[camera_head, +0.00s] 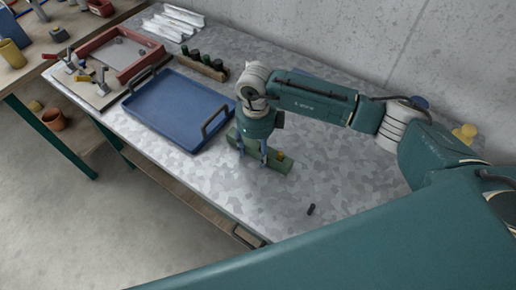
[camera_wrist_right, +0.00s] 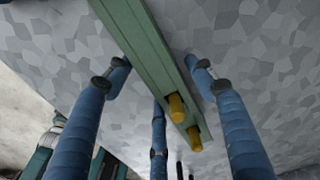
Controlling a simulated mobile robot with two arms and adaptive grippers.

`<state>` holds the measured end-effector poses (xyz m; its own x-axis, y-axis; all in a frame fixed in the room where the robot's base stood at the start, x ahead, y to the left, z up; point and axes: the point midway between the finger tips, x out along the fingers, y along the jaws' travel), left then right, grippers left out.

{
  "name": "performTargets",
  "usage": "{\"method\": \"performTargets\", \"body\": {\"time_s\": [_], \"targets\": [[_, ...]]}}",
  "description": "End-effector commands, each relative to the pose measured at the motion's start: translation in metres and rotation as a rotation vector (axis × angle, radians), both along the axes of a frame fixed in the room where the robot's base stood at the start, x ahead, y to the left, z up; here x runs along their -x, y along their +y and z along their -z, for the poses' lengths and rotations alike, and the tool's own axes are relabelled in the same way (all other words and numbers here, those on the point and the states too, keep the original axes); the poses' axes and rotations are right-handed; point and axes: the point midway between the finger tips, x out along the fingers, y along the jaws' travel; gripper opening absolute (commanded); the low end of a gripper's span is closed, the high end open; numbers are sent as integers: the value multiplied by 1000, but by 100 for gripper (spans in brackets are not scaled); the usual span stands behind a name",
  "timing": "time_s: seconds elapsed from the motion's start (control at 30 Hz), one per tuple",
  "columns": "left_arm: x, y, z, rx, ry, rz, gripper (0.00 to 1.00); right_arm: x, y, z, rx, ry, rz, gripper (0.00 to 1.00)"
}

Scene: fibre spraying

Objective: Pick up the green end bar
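The green end bar (camera_head: 279,165) lies on the grey mottled table, to the right of the blue tray. My right gripper (camera_head: 252,155) points down over the bar's left part, with its blue fingers low beside it. In the right wrist view the green end bar (camera_wrist_right: 150,50) runs between the spread fingers of my right gripper (camera_wrist_right: 156,66), with gaps showing on both sides. Two yellow pegs (camera_wrist_right: 177,107) stick out near one end of the bar. The gripper is open and holds nothing. My left gripper is not in view.
The blue tray (camera_head: 158,121) with raised handles stands left of the bar. Behind it are a wooden rack (camera_head: 207,70) with dark bottles and a red frame (camera_head: 94,45). A small dark cylinder (camera_head: 311,209) lies near the front. A concrete wall (camera_head: 330,35) closes the back.

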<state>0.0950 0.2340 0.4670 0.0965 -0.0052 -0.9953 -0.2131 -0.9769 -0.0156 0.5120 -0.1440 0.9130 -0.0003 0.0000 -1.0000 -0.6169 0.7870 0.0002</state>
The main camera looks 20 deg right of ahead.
Motion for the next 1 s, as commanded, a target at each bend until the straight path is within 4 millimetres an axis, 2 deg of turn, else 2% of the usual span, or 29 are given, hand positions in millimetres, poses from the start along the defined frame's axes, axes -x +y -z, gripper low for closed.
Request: {"method": "performTargets", "body": {"time_s": [0.03, 0.23, 0.5, 0.67, 0.87, 1.0], "targets": [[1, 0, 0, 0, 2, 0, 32, 0, 0, 0, 0, 0, 0, 40], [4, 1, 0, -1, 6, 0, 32, 0, 0, 0, 0, 0, 0, 0], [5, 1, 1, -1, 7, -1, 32, -1, 0, -3, -1, -3, 0, 0], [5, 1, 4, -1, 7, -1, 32, -2, 1, -11, -1, -4, 0, 0], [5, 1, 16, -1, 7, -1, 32, -3, 1, -42, -3, -8, 0, 0], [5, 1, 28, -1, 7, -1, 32, -3, 0, -79, -2, -11, -1, 0]]}}
